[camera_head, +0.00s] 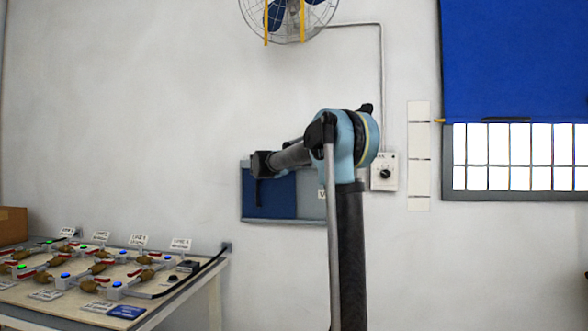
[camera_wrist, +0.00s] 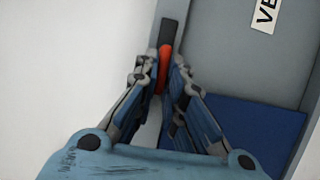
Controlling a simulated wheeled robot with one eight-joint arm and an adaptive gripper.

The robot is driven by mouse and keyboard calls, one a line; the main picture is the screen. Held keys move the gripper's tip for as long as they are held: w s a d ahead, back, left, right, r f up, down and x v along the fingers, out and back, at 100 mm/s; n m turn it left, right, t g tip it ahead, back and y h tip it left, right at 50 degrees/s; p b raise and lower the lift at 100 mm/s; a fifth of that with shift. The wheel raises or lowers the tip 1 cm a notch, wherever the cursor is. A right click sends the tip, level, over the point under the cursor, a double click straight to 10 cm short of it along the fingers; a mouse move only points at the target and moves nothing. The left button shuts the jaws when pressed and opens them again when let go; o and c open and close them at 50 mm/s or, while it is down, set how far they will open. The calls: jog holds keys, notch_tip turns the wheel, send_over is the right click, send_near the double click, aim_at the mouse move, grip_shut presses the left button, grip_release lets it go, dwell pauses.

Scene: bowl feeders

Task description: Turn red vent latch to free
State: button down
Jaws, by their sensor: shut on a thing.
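The red vent latch (camera_wrist: 164,62) shows in the wrist view as a narrow red-orange piece with a dark end, next to the edge of a grey panel (camera_wrist: 222,50). My gripper (camera_wrist: 165,78) is shut on the latch, with a finger on each side of it. Part of the latch is hidden between the fingers. In the head view my gripper (camera_head: 258,165) is at the left end of the wall panel (camera_head: 311,200), and the latch cannot be made out there.
A blue area (camera_wrist: 250,128) lies on the panel beside my gripper. A table (camera_head: 212,291) with several small valves and labels stands at the lower left. A knob box (camera_head: 384,172) is on the wall right of my arm. A fan (camera_head: 290,15) hangs above.

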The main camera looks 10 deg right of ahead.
jog(key=shift+w+d, duration=0.1)
dwell(0.3)
jog(key=c, duration=1.7)
grip_release()
jog(key=shift+w+f, duration=0.1)
jog(key=v, duration=1.2)
jog(key=shift+w+f, duration=0.1)
